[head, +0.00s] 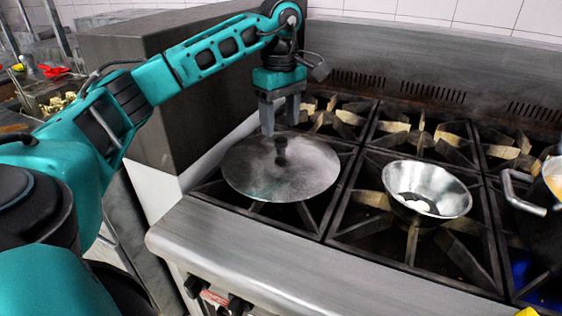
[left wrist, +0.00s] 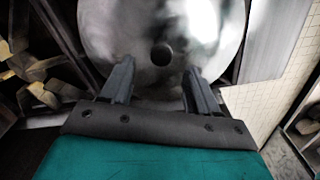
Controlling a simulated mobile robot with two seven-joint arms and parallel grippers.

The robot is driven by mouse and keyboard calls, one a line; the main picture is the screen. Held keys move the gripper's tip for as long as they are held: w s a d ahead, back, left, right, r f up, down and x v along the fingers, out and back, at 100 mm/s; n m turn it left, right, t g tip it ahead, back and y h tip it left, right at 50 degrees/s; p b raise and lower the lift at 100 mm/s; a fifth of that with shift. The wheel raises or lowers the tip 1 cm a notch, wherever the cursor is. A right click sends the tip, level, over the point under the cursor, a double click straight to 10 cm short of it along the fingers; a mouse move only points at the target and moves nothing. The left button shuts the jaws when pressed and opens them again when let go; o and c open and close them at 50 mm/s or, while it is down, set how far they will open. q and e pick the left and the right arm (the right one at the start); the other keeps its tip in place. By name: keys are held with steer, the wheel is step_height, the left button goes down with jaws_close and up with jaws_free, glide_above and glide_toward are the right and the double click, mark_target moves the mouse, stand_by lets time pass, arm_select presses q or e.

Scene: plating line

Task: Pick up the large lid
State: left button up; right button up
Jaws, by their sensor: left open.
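The large lid (head: 262,178) is a round grey metal disc with a dark knob (head: 281,148) at its middle. It lies on the front left burner of the stove. My left gripper (head: 281,130) points down over the back part of the lid, close to the knob, with its fingers apart. In the left wrist view the lid (left wrist: 120,30) fills the upper middle, and the knob (left wrist: 161,54) shows beyond the two open fingertips (left wrist: 158,68), about midway between them. Nothing is held. My right gripper is not in view.
A metal bowl (head: 450,190) with something white inside sits on the burner to the right. A dark pot with a handle (head: 522,192) stands at the right edge. A dark block (head: 150,80) rises left of the stove. The steel front ledge (head: 230,250) is clear.

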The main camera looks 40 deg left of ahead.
mark_target(281, 139)
arm_select(q)
step_height(281, 139, down, 5)
steer(key=shift+s+d+f, duration=0.1)
steer(key=shift+d+f, duration=0.05)
jaws_close()
stand_by(0.7)
